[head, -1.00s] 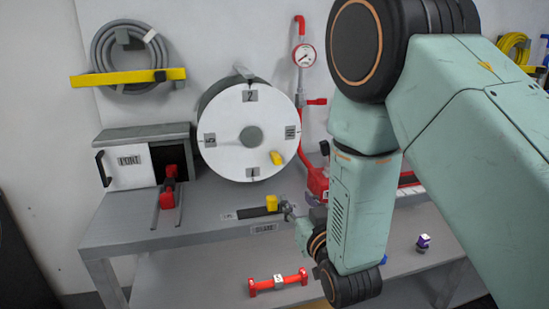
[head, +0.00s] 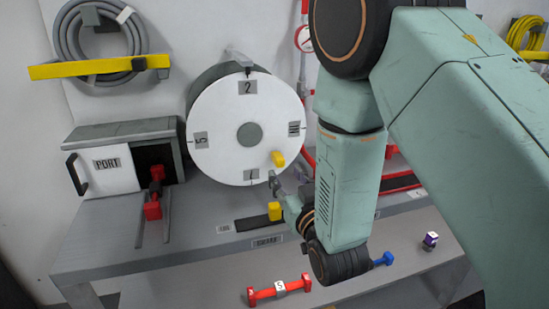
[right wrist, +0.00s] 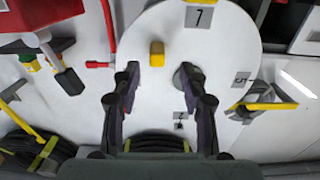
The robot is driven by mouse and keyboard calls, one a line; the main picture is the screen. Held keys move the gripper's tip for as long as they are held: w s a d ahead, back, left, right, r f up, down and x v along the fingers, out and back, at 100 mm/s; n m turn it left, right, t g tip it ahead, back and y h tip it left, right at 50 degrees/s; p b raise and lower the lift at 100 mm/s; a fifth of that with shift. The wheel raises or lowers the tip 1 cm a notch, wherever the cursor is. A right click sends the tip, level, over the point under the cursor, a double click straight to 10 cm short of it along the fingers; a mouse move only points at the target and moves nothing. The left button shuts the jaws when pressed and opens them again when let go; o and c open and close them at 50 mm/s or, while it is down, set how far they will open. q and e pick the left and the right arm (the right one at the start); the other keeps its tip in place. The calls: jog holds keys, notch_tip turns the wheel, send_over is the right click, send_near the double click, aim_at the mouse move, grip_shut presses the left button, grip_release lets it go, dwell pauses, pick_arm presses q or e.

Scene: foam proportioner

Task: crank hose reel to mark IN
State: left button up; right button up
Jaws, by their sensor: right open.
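The hose reel's white disc (head: 222,121) stands on the bench with a grey hub (head: 249,134). Its label 2 (head: 247,87) is at the top under a grey bracket (head: 238,59), 5 at the left. The right label (head: 293,129) looks like IN, but is small. A yellow crank knob (head: 278,158) sits at the disc's lower right. My right gripper (head: 276,183) is open just below the knob. In the right wrist view, the knob (right wrist: 157,54) shows between and a little beyond the open fingertips (right wrist: 158,76), with no visible contact. My left gripper is out of view.
A yellow-handled slider (head: 275,211) in a dark slot stands on the bench just below my gripper. Left is a PORT box (head: 115,168) with a red fitting (head: 153,205). A red dumbbell-shaped piece (head: 279,290) lies on the lower shelf. Red pipework is right of the reel.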

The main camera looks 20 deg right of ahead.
aim_at(280, 165)
jog(key=shift+w+d+r, duration=0.1)
jog(key=shift+w+d, duration=0.1)
jog(key=shift+w, duration=0.05)
jog(key=w, duration=0.6)
jog(key=shift+w+d+b, duration=0.2)
jog(key=shift+d+b, duration=0.05)
jog(key=shift+b, duration=0.05)
jog(key=shift+w+a, duration=0.1)
jog(key=shift+w, duration=0.15)
jog(key=shift+c, duration=1.3)
jog(key=c, duration=0.3)
grip_shut()
